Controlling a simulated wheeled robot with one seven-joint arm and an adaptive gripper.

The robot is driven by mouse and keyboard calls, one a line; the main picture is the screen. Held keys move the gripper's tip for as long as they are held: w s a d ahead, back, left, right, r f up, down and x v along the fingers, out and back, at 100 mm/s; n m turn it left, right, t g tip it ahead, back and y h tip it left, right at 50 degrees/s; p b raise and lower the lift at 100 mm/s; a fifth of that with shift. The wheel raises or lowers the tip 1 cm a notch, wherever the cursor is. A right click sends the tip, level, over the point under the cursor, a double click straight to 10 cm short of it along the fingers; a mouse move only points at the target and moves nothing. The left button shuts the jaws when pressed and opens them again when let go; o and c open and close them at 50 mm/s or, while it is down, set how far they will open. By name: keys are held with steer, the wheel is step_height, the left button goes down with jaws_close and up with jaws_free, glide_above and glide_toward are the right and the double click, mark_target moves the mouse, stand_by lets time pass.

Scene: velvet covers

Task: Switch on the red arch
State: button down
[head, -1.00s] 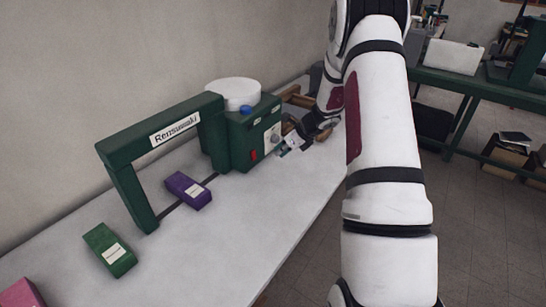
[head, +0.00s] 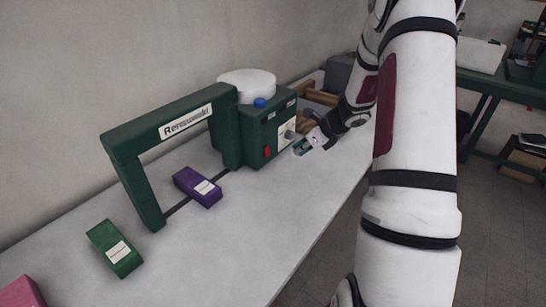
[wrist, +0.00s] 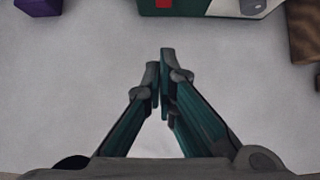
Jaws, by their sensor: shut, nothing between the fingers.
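The arch (head: 168,128) is dark green, not red, with a white name label, and stands on the table along the wall. Its right leg joins a green control box (head: 254,138) with a blue knob (head: 260,103) on top. A red switch (head: 267,152) is low on the box's front; its lower part shows at the top edge of the wrist view (wrist: 165,3). My gripper (head: 301,148) is shut and empty, in front of the box and right of the switch. In the wrist view its fingertips (wrist: 160,62) point toward the box, with bare table between.
A purple block (head: 197,187) lies under the arch. A green block (head: 114,248) and a pink block (head: 22,292) lie nearer on the table (head: 235,235). A white round part (head: 246,84) sits behind the box. Brown wooden pieces (head: 318,96) lie beyond it.

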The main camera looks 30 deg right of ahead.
mark_target(267, 151)
stand_by(0.3)
steer(key=x, duration=1)
steer(key=shift+a+f, duration=0.1)
steer(key=shift+f, duration=0.05)
steer(key=shift+w+a+p, duration=0.15)
steer(key=shift+w+a, duration=0.05)
steer(key=shift+w, duration=0.35)
steer(key=shift+w+a+p, duration=0.15)
steer(key=shift+w+a, duration=0.05)
steer(key=shift+w, duration=0.4)
steer(key=shift+w+a, duration=0.15)
steer(key=shift+w, duration=0.55)
steer(key=shift+w+f, duration=0.1)
steer(key=shift+w+a+f+b, duration=0.2)
steer(key=shift+w+f+b, duration=0.05)
steer(key=shift+b, duration=0.35)
steer(key=shift+r, duration=0.25)
